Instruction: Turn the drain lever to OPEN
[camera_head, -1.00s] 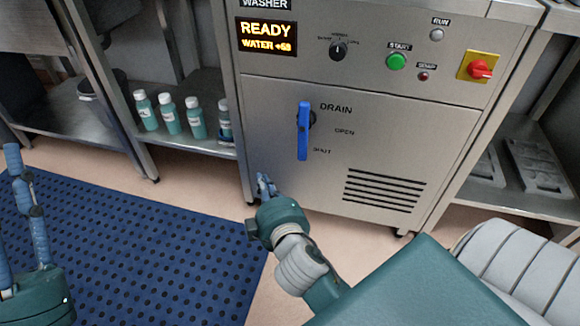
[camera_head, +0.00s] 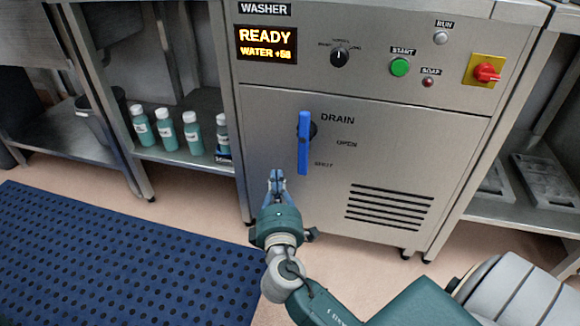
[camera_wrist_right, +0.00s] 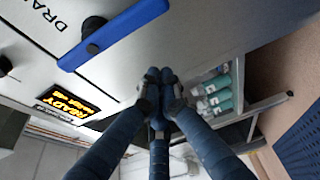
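The blue drain lever (camera_head: 303,143) hangs upright on the washer's front panel, pivoting on a dark knob near its top. Its lower end points down, beside the SHUT label (camera_head: 323,164); the OPEN label (camera_head: 346,143) is higher and to the right. My right gripper (camera_head: 277,177) is just below and left of the lever's lower end, apart from it. Its fingertips are together with nothing between them. In the right wrist view the lever (camera_wrist_right: 115,35) lies above and left of the fingertips (camera_wrist_right: 160,76). My left gripper is out of view.
The washer (camera_head: 265,120) has a READY display (camera_head: 267,44), a green START button (camera_head: 400,67) and a red switch (camera_head: 487,72) above the lever. A blue mat (camera_head: 110,260) covers the floor at left.

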